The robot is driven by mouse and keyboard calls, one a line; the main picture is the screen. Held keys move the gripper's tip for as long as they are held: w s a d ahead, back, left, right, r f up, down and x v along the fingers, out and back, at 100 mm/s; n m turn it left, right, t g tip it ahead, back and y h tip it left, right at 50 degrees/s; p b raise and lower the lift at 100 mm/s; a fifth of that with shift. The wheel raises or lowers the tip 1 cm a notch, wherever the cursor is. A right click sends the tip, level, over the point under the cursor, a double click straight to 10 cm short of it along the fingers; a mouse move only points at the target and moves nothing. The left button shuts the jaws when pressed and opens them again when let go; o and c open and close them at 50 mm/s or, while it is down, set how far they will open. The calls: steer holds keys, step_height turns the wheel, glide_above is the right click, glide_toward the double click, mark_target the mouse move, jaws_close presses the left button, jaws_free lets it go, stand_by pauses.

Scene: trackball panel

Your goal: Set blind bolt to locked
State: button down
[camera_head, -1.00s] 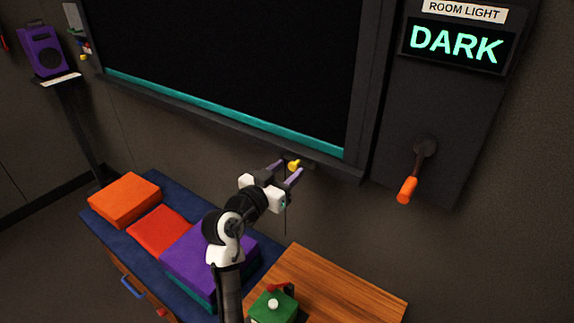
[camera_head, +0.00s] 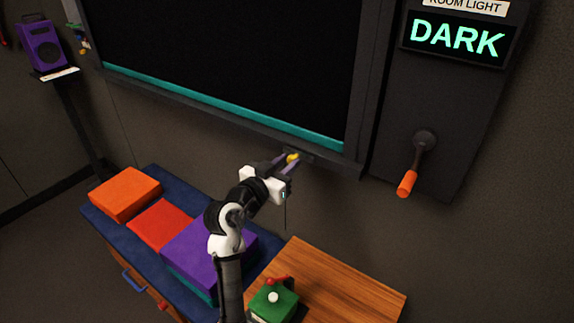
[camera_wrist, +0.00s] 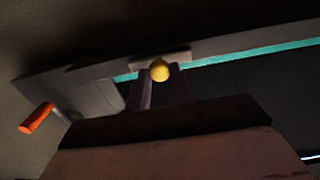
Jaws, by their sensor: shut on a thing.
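The blind bolt shows as a small yellow knob (camera_head: 292,158) on a dark plate at the bottom rail of the blind frame. My gripper (camera_head: 287,161) is at the knob, with its purple fingers on either side of it. In the wrist view the yellow knob (camera_wrist: 159,70) sits between the tips of my gripper (camera_wrist: 160,84), which is shut on it. The blind (camera_head: 230,60) is a black sheet with a teal bar along its lower edge. The fingers partly hide the bolt, and its lock position cannot be told.
A panel with an orange-handled lever (camera_head: 407,183) and a lit "DARK" sign (camera_head: 457,38) is to the right. Below are a bench with orange, red and purple blocks (camera_head: 196,250), and a wooden top (camera_head: 340,285) with a green box (camera_head: 273,301). A purple speaker (camera_head: 41,45) stands far left.

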mark_target(283, 149)
steer(key=w+a+b, duration=0.2)
steer(key=a, duration=0.1)
steer(key=shift+f, duration=0.15)
steer(key=shift+w+a+r, duration=0.1)
steer(key=shift+a+r, duration=0.15)
steer(key=c, duration=1.2)
jaws_free()
steer(key=shift+w, duration=0.1)
steer(key=shift+c, duration=0.2)
steer(key=b+v, duration=0.4)
steer(key=v, duration=1)
